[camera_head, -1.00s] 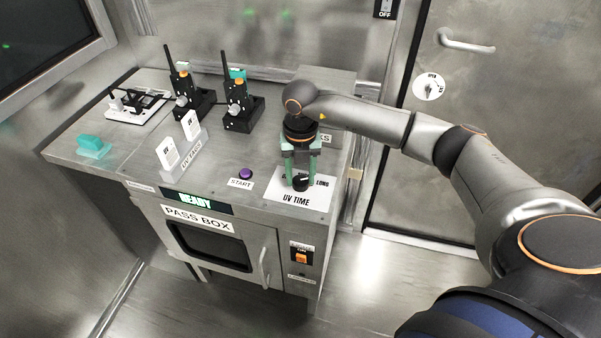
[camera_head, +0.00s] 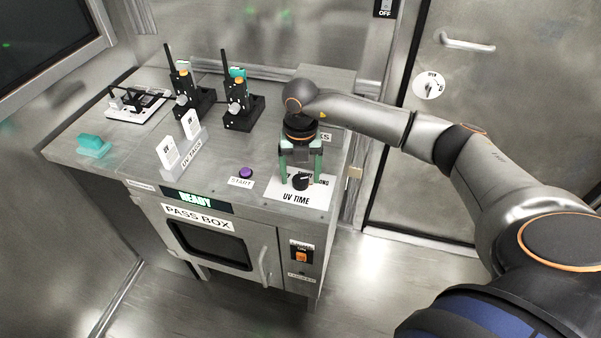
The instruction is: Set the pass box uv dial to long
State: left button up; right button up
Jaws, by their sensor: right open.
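The black UV time dial (camera_head: 300,182) sits on a white label plate (camera_head: 292,198) marked "UV TIME" on top of the pass box (camera_head: 198,217). The word "LONG" shows in part at the right of the dial; the lettering to its left is hidden by a finger. My right gripper (camera_head: 300,176) points down over the dial, its green fingers open and spread to either side of it. I cannot tell whether a finger touches the dial. My left gripper is not in view.
A purple start button (camera_head: 246,173) lies left of the dial. White cards stand in a UV pass holder (camera_head: 182,152). A teal block (camera_head: 93,146) lies at the left. The pass box display reads "READY".

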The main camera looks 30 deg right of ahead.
aim_at(300, 178)
notch_tip(300, 178, up, 12)
jog(key=shift+r, duration=0.25)
dwell(0.4)
dwell(0.3)
